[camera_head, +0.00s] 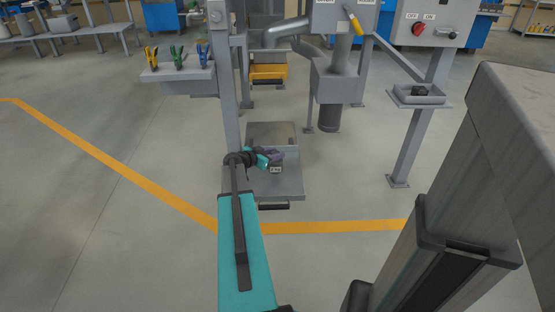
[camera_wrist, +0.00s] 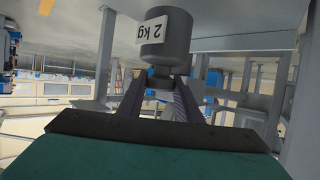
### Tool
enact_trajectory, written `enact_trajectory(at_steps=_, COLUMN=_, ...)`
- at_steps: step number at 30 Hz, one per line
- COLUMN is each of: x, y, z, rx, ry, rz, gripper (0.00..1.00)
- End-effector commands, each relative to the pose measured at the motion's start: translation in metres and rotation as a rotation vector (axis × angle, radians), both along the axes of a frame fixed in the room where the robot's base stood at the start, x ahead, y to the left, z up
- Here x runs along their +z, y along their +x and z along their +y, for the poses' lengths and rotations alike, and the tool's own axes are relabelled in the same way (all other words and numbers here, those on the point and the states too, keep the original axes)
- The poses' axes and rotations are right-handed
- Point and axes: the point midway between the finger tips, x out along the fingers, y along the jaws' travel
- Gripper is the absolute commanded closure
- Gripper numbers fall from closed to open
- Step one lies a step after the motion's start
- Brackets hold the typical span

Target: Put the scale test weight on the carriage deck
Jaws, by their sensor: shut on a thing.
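The scale test weight is a dark grey cylinder with a white "2 kg" label (camera_wrist: 166,40). It appears upside down in the wrist view, with its narrow neck between my fingers. My gripper (camera_wrist: 162,82) is shut on that neck. In the head view my gripper (camera_head: 267,157) is over the carriage deck, and the weight (camera_head: 276,169) shows just below it, partly hidden. The carriage deck is a flat grey plate (camera_head: 285,188) with a raised back part and a dark front handle. I cannot tell whether the weight touches the deck.
A grey post (camera_head: 223,80) rises close to the deck's left side. A shelf with coloured clamps (camera_head: 178,75) hangs left of it. The auger spout (camera_head: 329,115) stands behind right. A control box (camera_head: 431,22) and a small tray (camera_head: 419,96) are on the right. The floor at left is clear.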

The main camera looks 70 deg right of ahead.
Motion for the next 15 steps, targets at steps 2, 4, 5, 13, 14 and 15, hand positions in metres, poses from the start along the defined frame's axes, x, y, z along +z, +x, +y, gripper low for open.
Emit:
enact_trajectory(at_steps=2, x=0.004, y=0.006, z=-0.008, rx=0.001, ry=-0.007, rz=0.004, gripper=1.00)
enact_trajectory(at_steps=4, x=0.003, y=0.010, z=-0.011, rx=0.003, ry=-0.007, rz=0.004, gripper=1.00)
enact_trajectory(at_steps=5, x=0.003, y=0.011, z=-0.013, rx=0.003, ry=-0.007, rz=0.004, gripper=1.00)
enact_trajectory(at_steps=13, x=0.003, y=0.017, z=-0.018, rx=0.002, ry=-0.007, rz=0.005, gripper=1.00)
enact_trajectory(at_steps=14, x=0.003, y=0.017, z=-0.018, rx=0.002, ry=-0.007, rz=0.005, gripper=1.00)
enact_trajectory(at_steps=15, x=0.003, y=0.017, z=-0.017, rx=0.002, ry=-0.007, rz=0.005, gripper=1.00)
